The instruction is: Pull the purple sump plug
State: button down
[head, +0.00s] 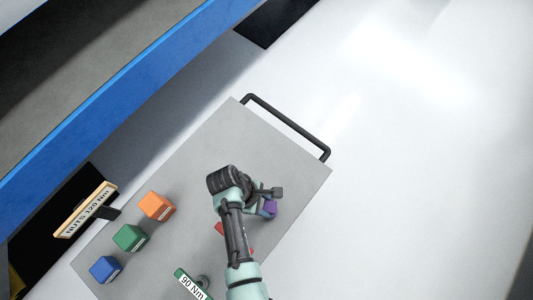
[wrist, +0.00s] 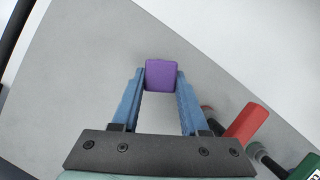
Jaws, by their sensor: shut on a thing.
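The purple sump plug (wrist: 161,75) shows in the wrist view as a purple block between the two blue fingertips. My gripper (wrist: 161,80) is shut on it, with a finger on each side. In the head view the purple plug (head: 270,209) is partly covered by my gripper (head: 266,199), over the right part of the grey cart top. Whether it touches the cart top or hangs just above it, I cannot tell. Any lower part of the plug is hidden.
The grey cart top (head: 290,165) has a black handle (head: 290,128) at its far end. Orange (head: 157,205), green (head: 130,237) and blue (head: 105,269) blocks stand at left. A red-handled thing (wrist: 246,122) and a labelled green one (wrist: 308,168) lie right of my gripper.

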aim_at(266, 208)
jog(key=shift+f, duration=0.2)
jog(key=shift+f+b, duration=1.4)
jog(key=shift+f, duration=0.35)
jog(key=shift+c, duration=1.7)
grip_release()
jog(key=shift+r, duration=0.15)
